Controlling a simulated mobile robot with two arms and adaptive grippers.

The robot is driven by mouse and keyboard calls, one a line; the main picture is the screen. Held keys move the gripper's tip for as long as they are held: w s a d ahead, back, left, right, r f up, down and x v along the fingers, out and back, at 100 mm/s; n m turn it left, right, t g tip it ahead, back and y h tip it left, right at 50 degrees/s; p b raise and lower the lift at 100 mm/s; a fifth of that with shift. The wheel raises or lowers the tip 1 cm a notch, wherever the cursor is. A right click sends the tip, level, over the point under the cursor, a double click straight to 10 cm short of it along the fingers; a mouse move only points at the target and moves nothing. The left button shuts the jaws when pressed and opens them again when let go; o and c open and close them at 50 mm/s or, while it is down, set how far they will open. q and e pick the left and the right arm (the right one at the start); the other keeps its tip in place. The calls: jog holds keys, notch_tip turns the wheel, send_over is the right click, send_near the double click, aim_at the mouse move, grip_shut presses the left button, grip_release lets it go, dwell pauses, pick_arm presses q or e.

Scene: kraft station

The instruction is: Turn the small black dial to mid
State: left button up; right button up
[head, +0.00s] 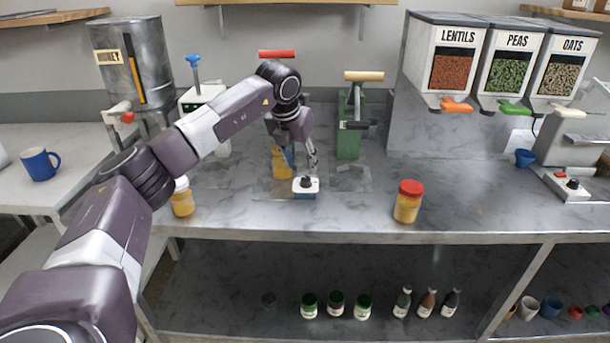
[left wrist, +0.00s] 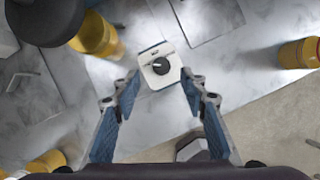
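In the left wrist view the black dial (left wrist: 161,66) shows a light pointer mark toward the left, on the white top of the box (left wrist: 154,78). My left gripper (head: 298,165) is above and just behind the box in the head view. In the left wrist view its blue-padded fingers (left wrist: 163,95) are spread apart with nothing between them, the dial lying beyond the tips. My right gripper is not in view.
A yellow jar (head: 281,163) stands close behind my left gripper. A red-lidded jar (head: 408,203) stands to the right and a white-lidded jar (head: 182,198) to the left. A green press (head: 349,130) is behind. The counter between the box and the red-lidded jar is clear.

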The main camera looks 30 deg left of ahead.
aim_at(305, 178)
pick_arm(q)
jog(key=p+x, duration=0.1)
jog(key=x, duration=0.5)
jog(key=shift+d+f, duration=0.1)
jog(key=shift+f, duration=0.1)
jog(key=shift+c, duration=0.4)
grip_shut()
